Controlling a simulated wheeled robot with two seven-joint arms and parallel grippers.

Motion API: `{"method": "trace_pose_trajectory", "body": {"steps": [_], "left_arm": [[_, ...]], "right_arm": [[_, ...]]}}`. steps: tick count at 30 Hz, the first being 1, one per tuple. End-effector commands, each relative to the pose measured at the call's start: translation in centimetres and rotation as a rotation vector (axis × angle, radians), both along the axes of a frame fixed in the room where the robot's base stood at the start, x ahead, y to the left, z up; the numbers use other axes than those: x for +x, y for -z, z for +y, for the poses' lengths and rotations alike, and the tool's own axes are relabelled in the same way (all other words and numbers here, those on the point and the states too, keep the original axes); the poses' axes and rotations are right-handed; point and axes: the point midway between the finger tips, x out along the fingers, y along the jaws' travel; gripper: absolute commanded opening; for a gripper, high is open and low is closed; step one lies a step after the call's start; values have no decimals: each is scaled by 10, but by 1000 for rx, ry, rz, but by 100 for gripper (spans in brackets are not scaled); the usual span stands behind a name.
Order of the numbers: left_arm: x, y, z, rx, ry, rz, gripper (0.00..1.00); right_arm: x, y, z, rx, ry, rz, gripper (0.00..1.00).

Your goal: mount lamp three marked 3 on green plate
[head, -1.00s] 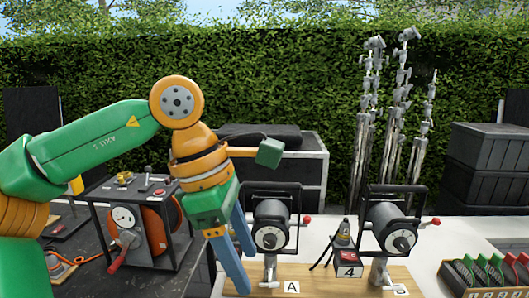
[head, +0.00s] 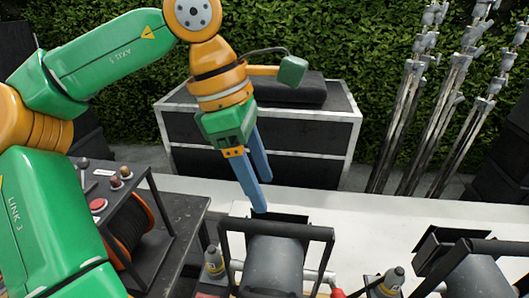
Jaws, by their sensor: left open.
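My left gripper (head: 262,194) has two blue fingers, spread apart and empty, pointing down. Its fingertips are just above and behind the top of a lamp (head: 275,265) with a grey round body and a black frame, seen from above. I cannot tell whether they touch the frame. A second lamp of the same kind (head: 468,278) is at the lower right, cut by the picture edge. No number 3 and no green plate can be made out. My right gripper is not in view.
Small grey-capped fittings stand beside the lamps, one at the left (head: 213,262) and one between them (head: 386,283). A black case (head: 330,152) stands behind the white tabletop (head: 375,215). Metal stands (head: 440,115) rise at the right. A framed reel unit (head: 130,235) is at the left.

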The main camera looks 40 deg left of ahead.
Motion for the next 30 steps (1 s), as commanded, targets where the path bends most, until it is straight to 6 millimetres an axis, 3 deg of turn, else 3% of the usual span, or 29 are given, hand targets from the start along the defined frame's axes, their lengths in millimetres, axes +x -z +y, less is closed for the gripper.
{"method": "trace_pose_trajectory", "body": {"steps": [12,18,30], "left_arm": [[7,50,-13,-1,1,2,64],[11,77,-19,1,0,1,64],[13,85,-23,0,0,0,64]], "right_arm": [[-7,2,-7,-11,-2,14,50],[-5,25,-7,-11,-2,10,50],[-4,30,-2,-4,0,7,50]]}}
